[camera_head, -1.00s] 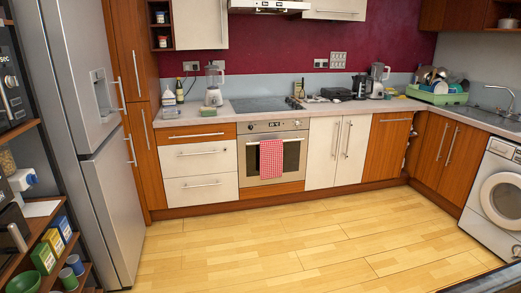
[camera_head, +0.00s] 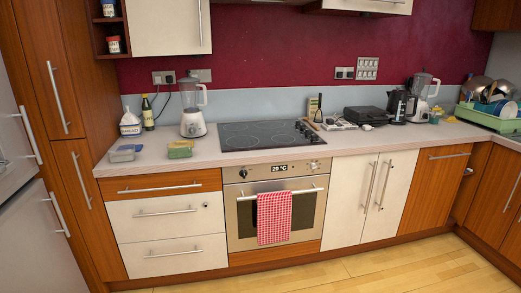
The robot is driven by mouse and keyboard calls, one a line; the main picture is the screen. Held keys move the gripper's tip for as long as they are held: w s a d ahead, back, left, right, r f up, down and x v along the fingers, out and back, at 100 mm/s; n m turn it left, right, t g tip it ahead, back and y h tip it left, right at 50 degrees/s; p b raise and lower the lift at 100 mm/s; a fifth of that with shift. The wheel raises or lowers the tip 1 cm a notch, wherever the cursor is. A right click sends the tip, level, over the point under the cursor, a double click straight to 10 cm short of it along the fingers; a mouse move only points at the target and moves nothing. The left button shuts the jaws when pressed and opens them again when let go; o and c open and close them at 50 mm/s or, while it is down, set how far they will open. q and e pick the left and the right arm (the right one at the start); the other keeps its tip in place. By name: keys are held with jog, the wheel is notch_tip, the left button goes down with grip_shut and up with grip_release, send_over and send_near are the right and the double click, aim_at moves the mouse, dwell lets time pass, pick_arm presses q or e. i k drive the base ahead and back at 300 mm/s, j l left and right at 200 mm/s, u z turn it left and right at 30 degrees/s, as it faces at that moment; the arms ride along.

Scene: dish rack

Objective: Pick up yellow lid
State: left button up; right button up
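A small item with a yellow top and green lower part (camera_head: 180,149) sits on the left stretch of the counter, in front of the blender. It is too small to tell whether the yellow part is a lid. A pale container with a greyish top (camera_head: 125,153) stands to its left near the counter's front edge. Neither of my grippers is in view.
The counter (camera_head: 220,159) runs along the back wall. A blender (camera_head: 193,115), a white bottle (camera_head: 130,124) and a dark bottle (camera_head: 147,113) stand behind the yellow item. The black hob (camera_head: 262,136) is to its right. A green dish rack (camera_head: 490,119) stands far right. The wooden floor (camera_head: 400,265) is clear.

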aim_at(183, 149)
jog(key=i, duration=1.55)
